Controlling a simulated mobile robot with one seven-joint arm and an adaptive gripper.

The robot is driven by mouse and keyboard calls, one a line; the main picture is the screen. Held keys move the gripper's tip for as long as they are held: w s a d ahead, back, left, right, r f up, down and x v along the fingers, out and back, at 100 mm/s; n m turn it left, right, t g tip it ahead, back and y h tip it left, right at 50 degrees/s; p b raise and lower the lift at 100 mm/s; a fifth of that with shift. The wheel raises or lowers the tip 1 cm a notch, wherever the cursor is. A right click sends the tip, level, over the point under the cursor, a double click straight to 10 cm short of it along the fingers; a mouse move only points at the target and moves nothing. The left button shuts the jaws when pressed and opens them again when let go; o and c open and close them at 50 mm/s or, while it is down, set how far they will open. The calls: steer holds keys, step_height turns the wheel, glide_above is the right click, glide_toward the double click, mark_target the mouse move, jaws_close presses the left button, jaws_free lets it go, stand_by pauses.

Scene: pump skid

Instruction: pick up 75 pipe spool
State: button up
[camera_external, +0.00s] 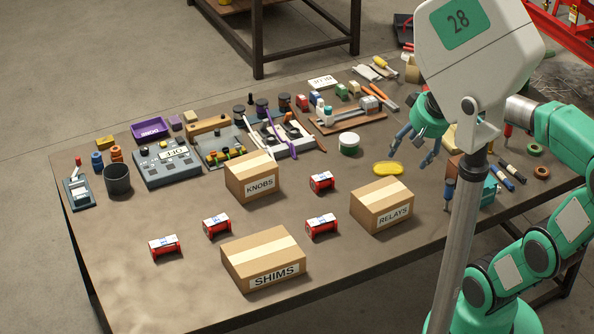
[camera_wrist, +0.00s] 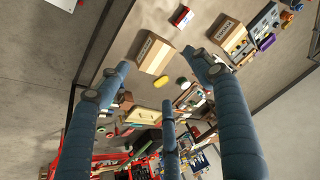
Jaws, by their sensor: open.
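Several red pipe spools with white-and-blue tops lie on the table. In the external view one (camera_external: 164,246) is at the left, one (camera_external: 217,225) is left of the SHIMS box, one (camera_external: 321,226) is left of the RELAYS box, and one (camera_external: 321,181) is right of the KNOBS box. Their numbers are too small to read, so I cannot tell which is 75. A red spool also shows in the wrist view (camera_wrist: 182,16) at the top. My gripper (camera_external: 413,152) is open and empty above the table's right part, apart from the spools; its spread fingers show in the wrist view (camera_wrist: 157,62).
Cardboard boxes marked SHIMS (camera_external: 264,262), RELAYS (camera_external: 382,208) and KNOBS (camera_external: 252,178) stand among the spools. A yellow oval item (camera_external: 388,169) and a green-white tub (camera_external: 349,143) are left of my gripper. Tools and trays crowd the back. The table's front left is clear.

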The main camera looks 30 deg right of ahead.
steer(key=w+a+r+m+g+p, duration=0.1)
steer(key=w+a+m+p, duration=0.1)
steer(key=w+a, duration=0.35)
steer(key=w+a+r+m+p, duration=0.2)
steer(key=w+p, duration=0.1)
steer(key=w, duration=0.6)
steer(key=m+g+p, duration=0.4)
steer(key=m+p, duration=0.7)
steer(key=p, duration=0.2)
glide_above(218, 222)
step_height(218, 222, down, 28)
steer(key=f, duration=0.1)
steer(key=shift+r, duration=0.25)
steer(key=shift+d+f, duration=0.1)
steer(key=shift+f+p, duration=0.35)
steer(key=shift+f, duration=3.85)
steer(key=shift+f, duration=0.1)
